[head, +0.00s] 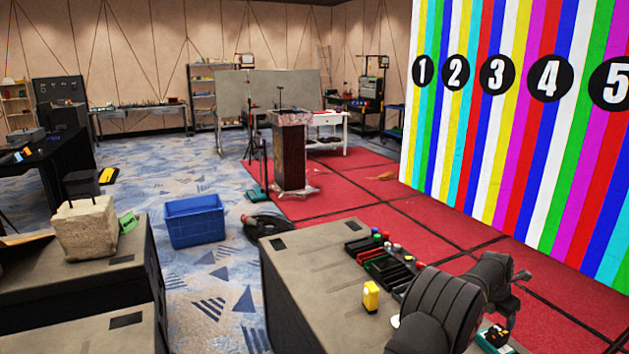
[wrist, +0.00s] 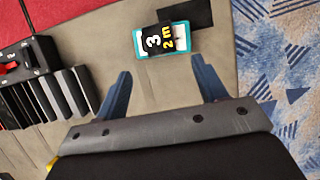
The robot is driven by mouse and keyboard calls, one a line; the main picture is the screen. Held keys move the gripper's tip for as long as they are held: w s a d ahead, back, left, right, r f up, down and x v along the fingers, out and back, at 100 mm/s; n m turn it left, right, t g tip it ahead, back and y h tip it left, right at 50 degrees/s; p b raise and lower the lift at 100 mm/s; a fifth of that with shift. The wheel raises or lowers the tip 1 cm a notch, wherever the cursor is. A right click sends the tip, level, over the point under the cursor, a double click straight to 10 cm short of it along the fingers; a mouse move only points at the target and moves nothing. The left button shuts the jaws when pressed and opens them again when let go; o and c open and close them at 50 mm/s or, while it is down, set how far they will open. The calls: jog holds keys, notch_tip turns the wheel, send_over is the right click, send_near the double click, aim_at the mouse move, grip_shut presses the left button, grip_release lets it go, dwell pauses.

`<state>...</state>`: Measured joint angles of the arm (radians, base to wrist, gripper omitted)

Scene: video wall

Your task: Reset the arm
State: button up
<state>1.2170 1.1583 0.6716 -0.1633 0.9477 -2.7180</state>
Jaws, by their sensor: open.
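In the wrist view my gripper (wrist: 162,82) is open, its two blue fingers spread wide with nothing between them. It hangs over a grey-brown case top. A small teal and black device (wrist: 163,40) marked "3 2m" lies flat beyond the fingertips, apart from them. The same device (head: 494,338) seems to show in the head view at the lower right, partly hidden at the frame edge. My dark arm is bent over the right part of the case in that view, and its fingers are not clear there.
The case top (head: 310,270) carries a row of black bins (head: 388,268) and a yellow block (head: 371,296). A blue crate (head: 194,222) stands on the carpet. Another case at left holds a stone block (head: 86,228). A striped video wall (head: 520,130) stands at right.

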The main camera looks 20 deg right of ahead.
aim_at(497, 331)
jog(key=x, duration=1)
jog(key=shift+f, duration=0.15)
notch_tip(497, 331, up, 4)
jog(key=shift+d+r, duration=0.15)
jog(key=shift+r, duration=0.05)
jog(key=s+a+r, duration=0.3)
jog(key=s+r, duration=0.4)
jog(key=s, duration=0.5)
jog(key=w+a+f, duration=0.3)
jog(key=w+a, duration=1)
jog(key=a, duration=0.1)
jog(key=w+a+f+m, duration=0.1)
jog(key=w+a+f, duration=0.2)
jog(key=w+a, duration=1.1)
jog(key=shift+a+f, duration=0.15)
jog(key=shift+a, duration=0.1)
jog(key=shift+w, duration=0.1)
